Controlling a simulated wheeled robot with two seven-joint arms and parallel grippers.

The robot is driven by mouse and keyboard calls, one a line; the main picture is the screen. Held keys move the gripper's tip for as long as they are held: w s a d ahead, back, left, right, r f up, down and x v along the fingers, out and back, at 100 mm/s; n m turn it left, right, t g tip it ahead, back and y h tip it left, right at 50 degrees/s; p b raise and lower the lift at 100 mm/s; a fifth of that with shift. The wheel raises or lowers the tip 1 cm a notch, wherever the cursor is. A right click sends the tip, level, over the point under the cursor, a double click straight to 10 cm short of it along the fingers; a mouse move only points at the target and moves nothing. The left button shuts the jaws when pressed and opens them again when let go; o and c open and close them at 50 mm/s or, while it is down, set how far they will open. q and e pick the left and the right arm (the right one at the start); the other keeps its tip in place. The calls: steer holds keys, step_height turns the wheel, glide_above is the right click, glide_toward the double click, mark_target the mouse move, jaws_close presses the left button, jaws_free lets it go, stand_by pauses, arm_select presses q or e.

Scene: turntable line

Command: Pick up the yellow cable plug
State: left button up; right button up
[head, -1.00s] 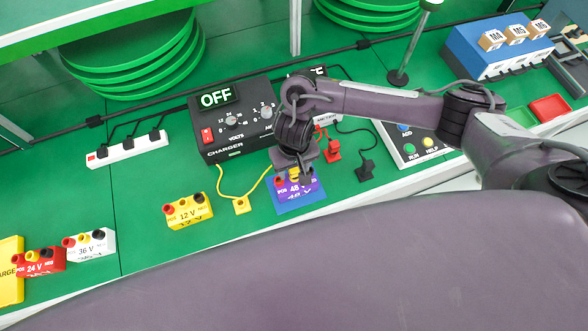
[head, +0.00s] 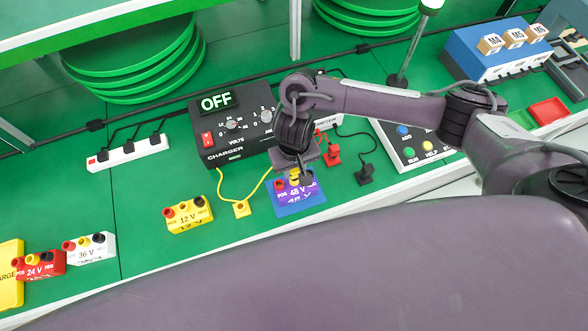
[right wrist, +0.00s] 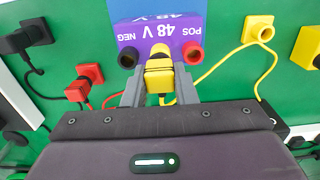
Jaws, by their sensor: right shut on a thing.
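My right gripper (head: 296,172) is over the purple 48 V box (head: 297,193), which stands on a blue pad (head: 316,205). In the right wrist view, its two grey fingers (right wrist: 159,92) are shut on a yellow cable plug (right wrist: 159,75), between the NEG and POS sockets of the box. I cannot tell whether this plug touches the box. A second yellow plug (head: 241,209) lies on the green table left of the box, and it also shows in the right wrist view (right wrist: 259,29). My left gripper is not in view.
The charger (head: 234,125) reads OFF behind the gripper. A red plug (head: 332,154) and a black plug (head: 365,174) lie to the right. A yellow 12 V box (head: 189,214) is to the left. White and red boxes stand farther left.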

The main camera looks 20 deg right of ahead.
steer(key=r+p, duration=0.3)
steer(key=r, duration=0.5)
steer(key=shift+w+p, duration=0.2)
steer(key=shift+p, duration=0.15)
step_height(320, 180, up, 10)
steer(key=p, duration=0.2)
steer(key=shift+s+r, duration=0.15)
steer(key=shift+s, duration=0.05)
